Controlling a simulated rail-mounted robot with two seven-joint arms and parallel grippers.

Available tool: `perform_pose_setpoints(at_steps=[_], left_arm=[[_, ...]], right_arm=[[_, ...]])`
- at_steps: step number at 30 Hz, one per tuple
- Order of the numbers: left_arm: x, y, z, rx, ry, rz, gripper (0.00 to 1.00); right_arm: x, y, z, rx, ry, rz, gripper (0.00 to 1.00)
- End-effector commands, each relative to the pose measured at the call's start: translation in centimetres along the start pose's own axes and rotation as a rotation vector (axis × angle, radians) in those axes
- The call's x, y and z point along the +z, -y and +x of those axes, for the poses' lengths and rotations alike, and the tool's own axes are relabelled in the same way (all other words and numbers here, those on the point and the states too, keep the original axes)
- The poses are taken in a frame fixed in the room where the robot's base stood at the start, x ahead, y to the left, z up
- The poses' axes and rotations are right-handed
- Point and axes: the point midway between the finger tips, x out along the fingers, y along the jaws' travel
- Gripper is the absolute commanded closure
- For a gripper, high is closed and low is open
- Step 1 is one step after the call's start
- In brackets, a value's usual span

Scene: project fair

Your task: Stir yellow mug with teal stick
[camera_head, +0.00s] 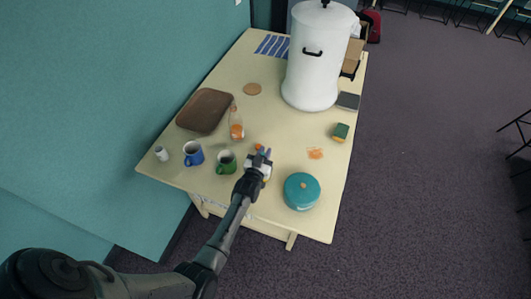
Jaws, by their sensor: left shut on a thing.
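My left gripper (262,157) reaches over the front of the table, just right of the green mug. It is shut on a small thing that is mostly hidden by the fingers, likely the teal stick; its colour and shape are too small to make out. The yellow mug does not show clearly. A small yellow patch (266,180) beside the gripper may be part of it, with the rest hidden behind the gripper. I cannot tell whether the held thing is inside a mug. My right gripper is not in view.
A blue mug (193,153) and a green mug (226,162) stand left of the gripper. A teal round lidded pot (301,191) is to its right. A bottle (236,124), brown tray (204,110), sponge (340,132) and large white urn (314,65) stand farther back.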

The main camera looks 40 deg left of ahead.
Motion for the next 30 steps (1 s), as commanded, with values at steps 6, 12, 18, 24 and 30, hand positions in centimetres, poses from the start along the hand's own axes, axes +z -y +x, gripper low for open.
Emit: perform_pose_setpoints(at_steps=[6, 12, 18, 24, 30], left_arm=[[0.0, 0.0, 0.0, 0.000, 0.000, 0.000, 1.00], [-0.6, 0.0, 0.0, 0.000, 0.000, 0.000, 1.00], [-2.0, 0.0, 0.0, 0.000, 0.000, 0.000, 1.00], [-3.6, 0.0, 0.0, 0.000, 0.001, 0.000, 1.00], [-5.1, 0.0, 0.0, 0.000, 0.001, 0.000, 1.00]], right_arm=[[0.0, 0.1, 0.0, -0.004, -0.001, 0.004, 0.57], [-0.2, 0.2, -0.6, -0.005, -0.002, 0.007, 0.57], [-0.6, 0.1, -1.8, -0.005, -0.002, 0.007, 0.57], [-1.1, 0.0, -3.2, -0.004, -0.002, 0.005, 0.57], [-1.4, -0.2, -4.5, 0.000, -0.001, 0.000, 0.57]])
